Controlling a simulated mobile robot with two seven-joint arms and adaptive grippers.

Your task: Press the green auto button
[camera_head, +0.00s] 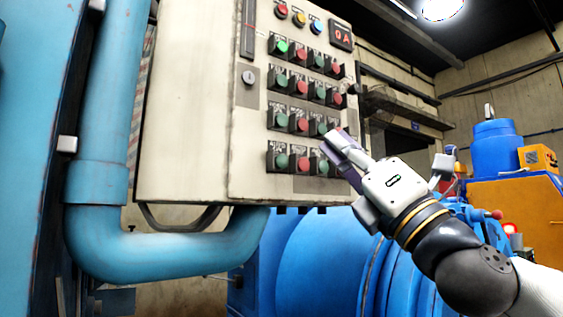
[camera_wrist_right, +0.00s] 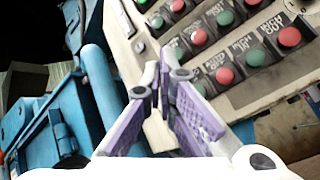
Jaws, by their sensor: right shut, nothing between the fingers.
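A pale control box (camera_head: 190,110) carries rows of green and red buttons in dark square holders. I cannot tell for sure which green button is the auto one, as the labels are too small or blurred. A green button (camera_head: 322,166) in the bottom row is close to my right gripper (camera_head: 332,142), whose fingers are shut and empty in front of the lower right of the panel. The fingers partly cover that area. In the right wrist view the purple-padded fingers (camera_wrist_right: 164,72) point toward the panel, with a green button (camera_wrist_right: 179,52) just beyond them. My left gripper is out of view.
A thick blue pipe (camera_head: 100,130) bends under the box on the left. A large blue drum (camera_head: 310,255) lies below the box. A blue tank (camera_head: 495,148) and an orange machine (camera_head: 525,205) stand at the right. A lit red display (camera_head: 341,36) tops the panel.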

